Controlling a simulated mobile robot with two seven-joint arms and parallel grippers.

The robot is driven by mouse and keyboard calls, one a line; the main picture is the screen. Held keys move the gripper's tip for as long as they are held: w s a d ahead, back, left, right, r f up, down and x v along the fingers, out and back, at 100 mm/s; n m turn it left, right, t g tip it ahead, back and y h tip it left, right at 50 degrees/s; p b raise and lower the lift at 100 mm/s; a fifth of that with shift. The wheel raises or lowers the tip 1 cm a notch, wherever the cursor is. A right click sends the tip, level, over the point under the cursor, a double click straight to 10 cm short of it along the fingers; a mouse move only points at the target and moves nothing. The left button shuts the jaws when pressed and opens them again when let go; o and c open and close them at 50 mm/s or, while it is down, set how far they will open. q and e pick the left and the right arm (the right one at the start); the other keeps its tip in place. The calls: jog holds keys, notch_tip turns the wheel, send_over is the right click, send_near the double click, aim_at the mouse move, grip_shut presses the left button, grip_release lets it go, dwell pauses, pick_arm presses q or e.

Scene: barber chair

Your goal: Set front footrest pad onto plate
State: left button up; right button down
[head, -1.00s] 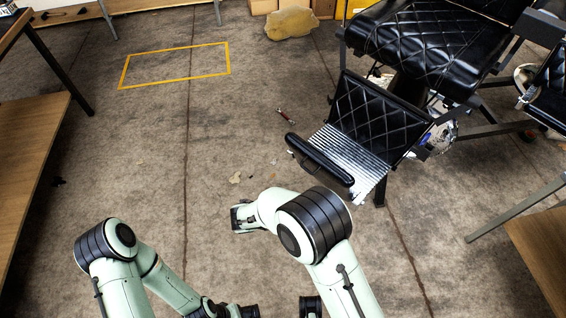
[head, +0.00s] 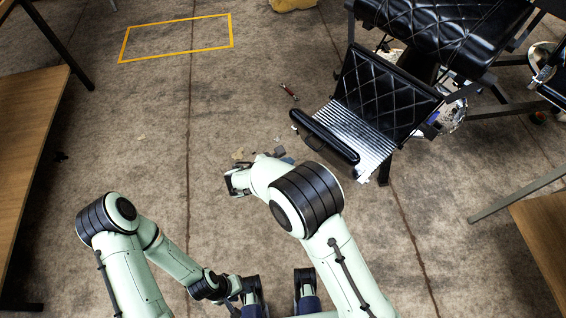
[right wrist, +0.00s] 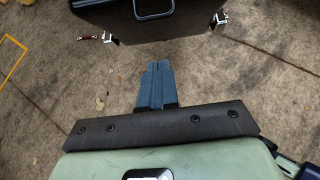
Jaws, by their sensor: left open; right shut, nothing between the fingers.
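The front footrest pad (head: 325,136) is a long black padded bar along the near edge of the silver ridged plate (head: 358,130), below the chair's quilted leg panel (head: 387,92). I cannot tell whether it rests fully on the plate. My left gripper (head: 280,298) is open and empty at the bottom, away from the pad.
The black barber chair seat (head: 440,25) stands behind the footrest. A small red-handled tool (head: 289,91) lies on the floor to its left. Wooden tables stand at left (head: 30,125) and right (head: 545,240). A yellow floor outline (head: 177,18) is empty; the left floor is mostly clear.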

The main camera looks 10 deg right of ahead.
jog(key=w+d+f, duration=0.2)
jog(key=w+d, duration=0.3)
jog(key=d, duration=0.1)
jog(key=shift+d+f, duration=0.2)
jog(key=shift+f, duration=0.05)
jog(key=shift+r, duration=0.15)
